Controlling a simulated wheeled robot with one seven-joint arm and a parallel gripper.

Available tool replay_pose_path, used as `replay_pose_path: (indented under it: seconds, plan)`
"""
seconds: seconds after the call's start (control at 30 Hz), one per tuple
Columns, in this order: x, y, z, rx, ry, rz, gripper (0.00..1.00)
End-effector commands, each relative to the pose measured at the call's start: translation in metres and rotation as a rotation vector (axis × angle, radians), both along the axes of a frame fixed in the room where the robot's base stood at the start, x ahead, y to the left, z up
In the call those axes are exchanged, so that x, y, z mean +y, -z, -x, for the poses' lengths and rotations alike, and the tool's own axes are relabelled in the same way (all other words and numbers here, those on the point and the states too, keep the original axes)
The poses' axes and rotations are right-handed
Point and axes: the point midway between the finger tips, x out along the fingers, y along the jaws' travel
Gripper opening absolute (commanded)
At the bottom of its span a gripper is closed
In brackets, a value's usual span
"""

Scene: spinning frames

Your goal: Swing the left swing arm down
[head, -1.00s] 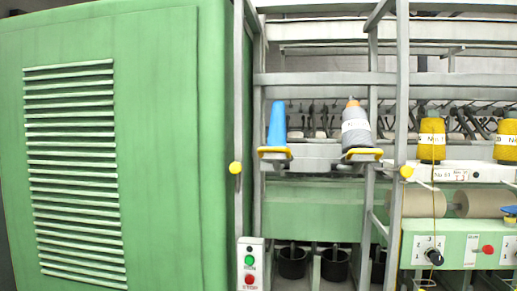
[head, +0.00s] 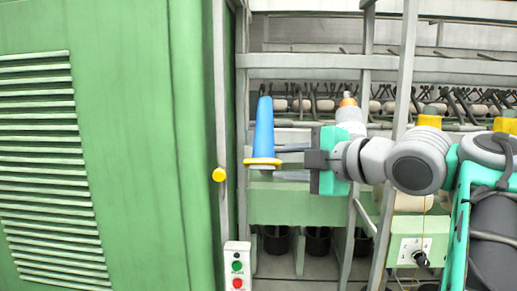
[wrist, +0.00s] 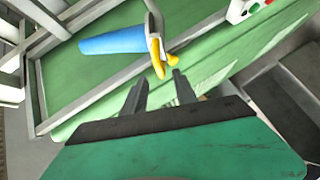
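The left swing arm has a yellow-edged end (head: 262,162) and carries an upright blue cone (head: 264,127). The wrist view shows the same yellow end (wrist: 157,58) and blue cone (wrist: 112,41). My gripper (head: 279,162) comes in from the right, level with the yellow end, its fingers pointing left. In the wrist view my gripper (wrist: 160,76) has its two fingers apart with nothing held. The yellow end lies just ahead of the fingertips; I cannot tell whether they touch.
A large green cabinet (head: 140,150) stands at the left, with a metal post bearing a yellow knob (head: 219,174). A control box (head: 237,266) with green and red buttons is below. Yellow spools (head: 429,117) are partly hidden at the right.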

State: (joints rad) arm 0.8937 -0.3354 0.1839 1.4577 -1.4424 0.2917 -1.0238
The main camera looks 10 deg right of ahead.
Motion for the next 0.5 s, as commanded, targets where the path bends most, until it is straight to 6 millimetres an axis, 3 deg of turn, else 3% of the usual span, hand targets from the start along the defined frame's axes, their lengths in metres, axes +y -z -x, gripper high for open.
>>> replay_pose_path:
  seconds: [0.27, 0.37, 0.5]
  plan:
    - [0.014, 0.014, -0.015, -0.017, -0.029, 0.025, 0.34]
    - [0.024, 0.006, -0.028, -0.017, -0.032, 0.019, 0.34]
    - [0.035, 0.011, -0.051, -0.015, -0.028, 0.018, 0.34]
